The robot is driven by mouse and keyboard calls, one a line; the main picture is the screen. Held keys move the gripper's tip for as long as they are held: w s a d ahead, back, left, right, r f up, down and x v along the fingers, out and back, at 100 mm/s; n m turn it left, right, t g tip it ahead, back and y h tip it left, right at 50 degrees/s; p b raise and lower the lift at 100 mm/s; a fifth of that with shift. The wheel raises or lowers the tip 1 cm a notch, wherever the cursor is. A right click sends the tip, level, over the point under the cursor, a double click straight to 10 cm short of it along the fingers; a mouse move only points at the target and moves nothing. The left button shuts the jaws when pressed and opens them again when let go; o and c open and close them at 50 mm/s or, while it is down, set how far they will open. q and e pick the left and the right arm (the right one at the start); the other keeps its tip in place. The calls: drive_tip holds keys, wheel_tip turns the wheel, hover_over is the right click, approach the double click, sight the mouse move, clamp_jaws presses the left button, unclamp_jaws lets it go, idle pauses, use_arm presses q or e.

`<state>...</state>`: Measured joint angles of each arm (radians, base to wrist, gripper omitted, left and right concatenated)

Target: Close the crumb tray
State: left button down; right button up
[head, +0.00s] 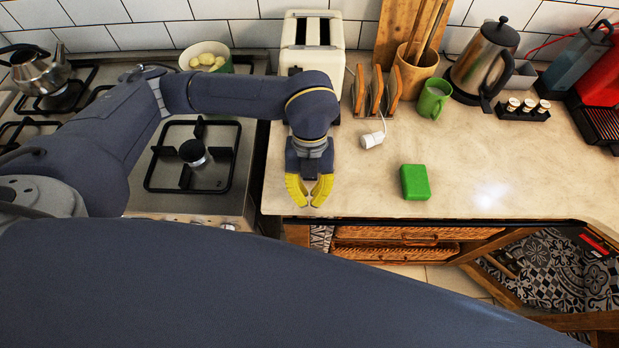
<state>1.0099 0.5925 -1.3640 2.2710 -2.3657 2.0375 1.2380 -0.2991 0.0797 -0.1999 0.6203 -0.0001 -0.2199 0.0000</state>
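The cream toaster (292,50) stands at the back of the counter against the tiled wall, with dark slots on top. Its front is largely hidden behind my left arm, so I cannot see the crumb tray or tell how far out it is. My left gripper (309,203) has two yellow curved fingers pointing down near the counter's front edge, in front of the toaster and apart from it. A small gap shows between its fingertips and nothing is held. My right gripper is not in view.
A green sponge (415,182) lies right of my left gripper. A white plug (372,139), wooden rack (376,92), green mug (433,98) and kettle (483,62) are on the counter. The gas hob (225,145) is left. The counter's front right is clear.

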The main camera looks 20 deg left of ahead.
sight(309, 197)
use_arm(q)
drive_tip(key=shift+x, duration=0.85)
drive_tip(key=shift+w+a+f, duration=0.1)
drive_tip(key=shift+w+f, duration=0.15)
drive_tip(key=shift+w+a, duration=0.25)
drive_tip(key=shift+w, duration=0.55)
drive_tip(key=shift+w+a, duration=0.25)
drive_tip(key=shift+w, duration=0.55)
